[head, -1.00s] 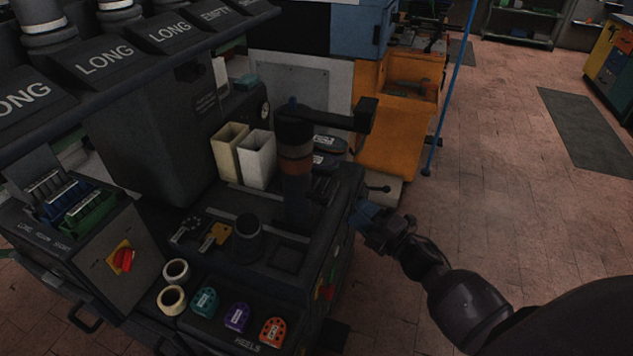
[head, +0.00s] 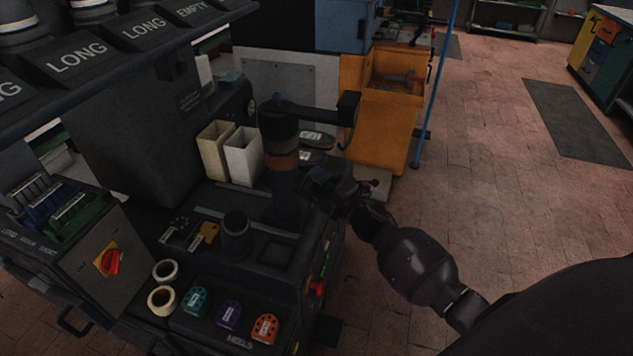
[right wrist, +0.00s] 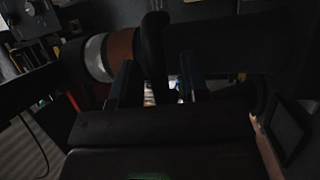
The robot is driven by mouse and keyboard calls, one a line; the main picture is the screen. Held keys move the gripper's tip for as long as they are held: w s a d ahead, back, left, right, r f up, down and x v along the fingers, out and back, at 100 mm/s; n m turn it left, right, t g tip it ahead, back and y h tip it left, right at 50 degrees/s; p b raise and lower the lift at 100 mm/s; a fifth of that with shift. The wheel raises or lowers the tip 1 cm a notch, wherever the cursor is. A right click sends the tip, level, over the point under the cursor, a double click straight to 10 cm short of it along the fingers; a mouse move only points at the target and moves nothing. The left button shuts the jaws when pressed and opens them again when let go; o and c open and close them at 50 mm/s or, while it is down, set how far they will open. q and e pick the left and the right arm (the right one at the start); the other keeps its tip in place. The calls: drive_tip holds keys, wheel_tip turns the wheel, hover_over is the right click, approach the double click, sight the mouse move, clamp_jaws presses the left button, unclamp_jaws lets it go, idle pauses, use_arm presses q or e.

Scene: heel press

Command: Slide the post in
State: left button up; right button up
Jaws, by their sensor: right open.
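The post (head: 284,172) is a dark upright column with a brown band, standing on the press bed; a dark arm (head: 318,114) reaches right from its top. In the right wrist view the banded column (right wrist: 118,50) lies sideways at upper left. My right gripper (head: 322,182) is close to the post's right side, below the arm. In the right wrist view its blue fingers (right wrist: 157,80) are open, with a dark rounded bar (right wrist: 155,45) showing between them. I cannot tell whether they touch it. My left gripper is out of view.
A short dark cylinder (head: 235,236) stands in front of the post. Two pale bins (head: 243,157) are behind it. Colored heels (head: 229,316) and two rolls (head: 162,300) lie at the front. A red knob (head: 111,262) is at left. Open floor lies to the right.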

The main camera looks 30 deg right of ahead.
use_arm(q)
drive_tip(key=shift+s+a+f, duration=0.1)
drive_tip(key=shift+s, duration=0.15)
use_arm(e)
clamp_jaws()
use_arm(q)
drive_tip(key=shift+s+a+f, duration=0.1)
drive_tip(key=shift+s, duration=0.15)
use_arm(e)
drive_tip(key=shift+w+a, duration=0.1)
use_arm(q)
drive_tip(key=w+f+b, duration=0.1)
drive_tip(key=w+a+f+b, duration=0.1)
drive_tip(key=b, duration=0.1)
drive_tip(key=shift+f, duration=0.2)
use_arm(e)
drive_tip(key=w+a, duration=1.1)
drive_tip(key=w, duration=0.1)
drive_tip(key=shift+w+a, duration=0.2)
drive_tip(key=shift+w, duration=0.15)
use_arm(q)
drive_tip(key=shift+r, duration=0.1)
use_arm(e)
drive_tip(key=shift+r, duration=0.15)
